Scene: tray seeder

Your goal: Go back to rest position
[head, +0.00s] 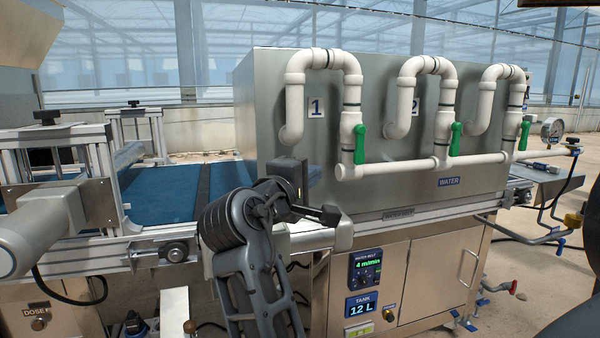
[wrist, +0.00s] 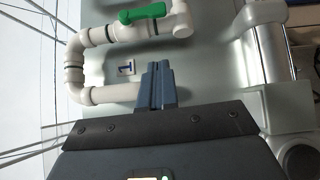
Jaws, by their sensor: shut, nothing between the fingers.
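My gripper (head: 330,214) is in front of the near side of the steel water unit (head: 410,125), below and a little right of the pipe marked 1 (head: 293,100), and points right. In the wrist view its two fingers (wrist: 157,68) lie together, shut and empty. Beyond them show the 1 label (wrist: 126,68), the white pipe (wrist: 75,70) and a green valve handle (wrist: 142,13). I cannot tell the exact gap between the fingers and the unit. No marked rest position shows.
Three white pipe loops with green handles (head: 361,143) stand out from the unit. A metal rail (head: 430,210) runs below them, above the cabinet with the display (head: 367,265). The blue conveyor belt (head: 160,195) lies left. A pressure gauge (head: 551,130) is at right.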

